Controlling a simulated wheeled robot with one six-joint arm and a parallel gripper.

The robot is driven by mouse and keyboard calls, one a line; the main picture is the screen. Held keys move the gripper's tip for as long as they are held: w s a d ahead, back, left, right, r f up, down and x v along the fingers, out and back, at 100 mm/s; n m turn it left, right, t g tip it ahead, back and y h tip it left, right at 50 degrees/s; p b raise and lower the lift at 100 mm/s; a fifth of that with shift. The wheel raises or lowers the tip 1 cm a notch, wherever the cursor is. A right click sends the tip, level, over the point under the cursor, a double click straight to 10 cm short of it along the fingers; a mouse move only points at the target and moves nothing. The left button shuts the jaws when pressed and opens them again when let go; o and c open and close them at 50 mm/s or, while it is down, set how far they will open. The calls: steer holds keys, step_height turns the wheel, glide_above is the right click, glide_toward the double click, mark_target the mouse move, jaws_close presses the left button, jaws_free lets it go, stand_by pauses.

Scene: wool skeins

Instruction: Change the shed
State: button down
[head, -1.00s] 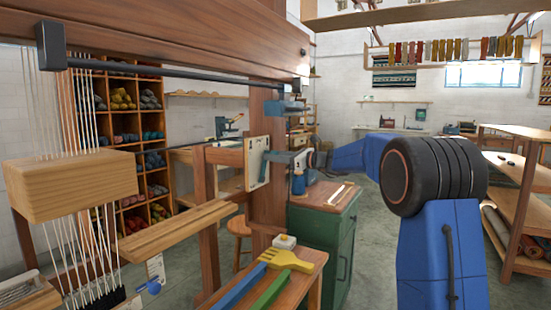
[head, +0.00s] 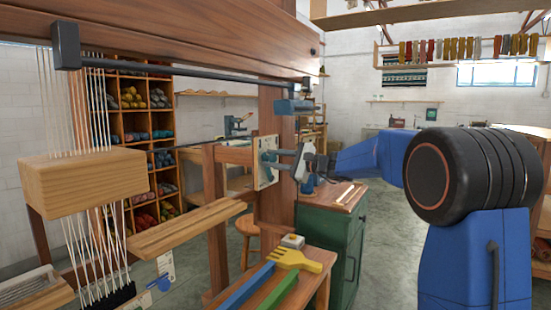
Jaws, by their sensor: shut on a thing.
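The loom's wooden frame fills the left of the head view, with pale warp threads (head: 99,110) passing through a light wooden block (head: 85,180). A pale plate (head: 265,160) is fixed to the loom's upright post. A grey-blue lever (head: 284,153) sticks out from it to the right. My gripper (head: 302,160) is at the lever's outer end, reaching in from the right, and is shut on it. The fingertips are small and partly merge with the lever, so the exact grip is hard to make out.
A bench below holds a yellow comb-like beater (head: 297,258) and blue and green bars. A green cabinet (head: 335,240) stands behind, under my gripper. A wooden shelf bar (head: 187,228) juts out at the left. Open floor (head: 395,230) lies beyond the cabinet.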

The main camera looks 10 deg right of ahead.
steer(key=shift+s+a+f+n, duration=0.15)
steer(key=shift+s+f+n, duration=0.1)
steer(key=shift+n, duration=0.25)
steer(key=c, duration=1.4)
jaws_free()
steer(key=v, duration=1.7)
steer(key=shift+s, duration=0.2)
